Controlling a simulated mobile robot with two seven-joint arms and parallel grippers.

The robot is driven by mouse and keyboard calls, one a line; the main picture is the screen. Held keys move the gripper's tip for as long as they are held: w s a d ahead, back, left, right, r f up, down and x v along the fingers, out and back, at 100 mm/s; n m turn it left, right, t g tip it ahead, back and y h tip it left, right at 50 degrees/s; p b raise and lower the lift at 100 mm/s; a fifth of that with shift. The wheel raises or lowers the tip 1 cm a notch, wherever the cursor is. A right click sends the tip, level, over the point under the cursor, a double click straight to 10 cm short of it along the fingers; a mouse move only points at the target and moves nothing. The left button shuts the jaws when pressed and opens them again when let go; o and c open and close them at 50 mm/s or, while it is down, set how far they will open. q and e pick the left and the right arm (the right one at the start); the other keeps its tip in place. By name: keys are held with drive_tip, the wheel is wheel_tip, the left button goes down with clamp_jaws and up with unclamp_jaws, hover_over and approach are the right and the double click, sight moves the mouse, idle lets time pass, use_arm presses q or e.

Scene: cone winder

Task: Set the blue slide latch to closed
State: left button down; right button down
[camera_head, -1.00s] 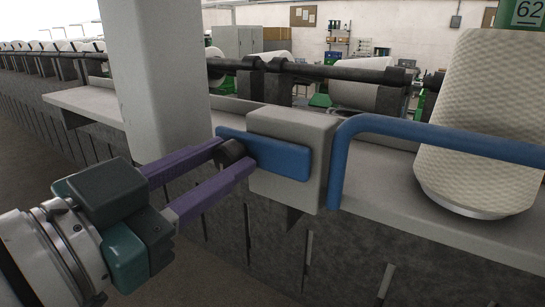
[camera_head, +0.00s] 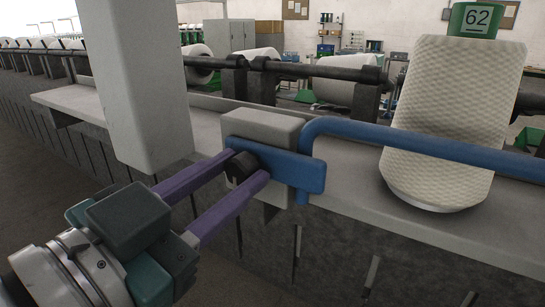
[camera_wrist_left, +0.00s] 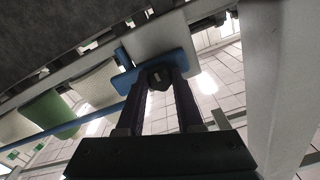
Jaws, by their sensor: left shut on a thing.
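The blue slide latch (camera_head: 295,172) is a flat bar on the front of a grey block (camera_head: 263,122). Its right end sticks out past the block and lies across the lower end of a bent blue rail (camera_head: 400,137). I cannot tell whether they touch. My left gripper (camera_head: 246,167) has its purple fingers shut on the latch's black knob (camera_head: 239,166). In the left wrist view the fingers reach the knob (camera_wrist_left: 158,75), with the blue bar (camera_wrist_left: 127,80) behind it. My right gripper is not in view.
A grey post (camera_head: 135,90) stands left of the block, close to my left fingers. A large cream yarn cone (camera_head: 450,120) stands on the grey ledge (camera_head: 340,185) behind the rail, with a green 62 sign (camera_head: 475,20) above. The space in front of the ledge is clear.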

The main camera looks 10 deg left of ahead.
use_arm(q)
drive_tip(key=c, duration=0.5)
unclamp_jaws()
drive_tip(key=shift+s+d, duration=0.1)
drive_tip(key=shift+d, duration=0.15)
drive_tip(key=shift+c, duration=0.2)
drive_tip(key=shift+a, duration=0.1)
drive_tip(key=shift+s+a+f, duration=0.1)
drive_tip(key=shift+s, duration=0.2)
drive_tip(key=b+v, duration=0.3)
drive_tip(key=v, duration=0.6)
drive_tip(key=shift+b, duration=0.3)
drive_tip(key=shift+s, duration=0.1)
